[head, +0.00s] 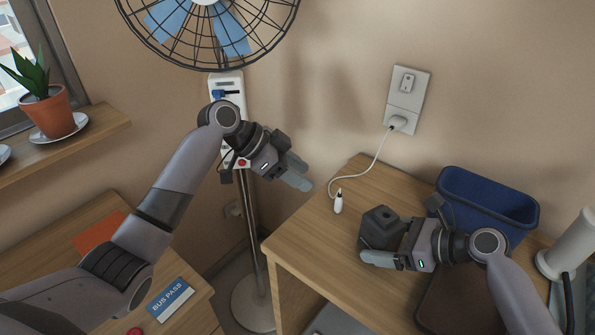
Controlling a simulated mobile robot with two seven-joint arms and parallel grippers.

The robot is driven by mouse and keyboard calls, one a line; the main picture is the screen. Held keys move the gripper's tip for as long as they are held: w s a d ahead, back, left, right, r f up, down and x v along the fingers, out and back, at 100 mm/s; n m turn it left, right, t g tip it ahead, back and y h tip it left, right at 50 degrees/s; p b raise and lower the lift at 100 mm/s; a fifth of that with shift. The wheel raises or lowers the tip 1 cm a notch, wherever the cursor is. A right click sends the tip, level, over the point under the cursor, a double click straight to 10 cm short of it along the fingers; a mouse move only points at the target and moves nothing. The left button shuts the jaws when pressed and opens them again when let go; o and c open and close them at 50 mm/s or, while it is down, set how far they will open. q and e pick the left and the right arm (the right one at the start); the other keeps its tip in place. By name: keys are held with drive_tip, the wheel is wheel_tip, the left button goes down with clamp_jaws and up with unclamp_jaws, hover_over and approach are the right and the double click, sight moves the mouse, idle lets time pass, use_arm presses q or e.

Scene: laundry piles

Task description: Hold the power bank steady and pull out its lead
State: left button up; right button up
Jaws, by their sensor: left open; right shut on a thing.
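The dark grey power bank (379,219), a blocky shape with a small mark on its top, is on the wooden side table. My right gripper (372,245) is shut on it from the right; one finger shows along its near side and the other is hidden. The white lead (366,174) runs from the wall socket down to the table. My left gripper (297,178) is open and empty, left of the plug and beyond the table's left edge.
A blue bin (487,204) and a dark brown flat item (462,303) are on the table's right side, with a white cylinder (572,243). A fan (207,25) stands behind my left arm.

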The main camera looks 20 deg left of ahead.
drive_tip(key=o, duration=0.5)
drive_tip(key=shift+d, duration=0.1)
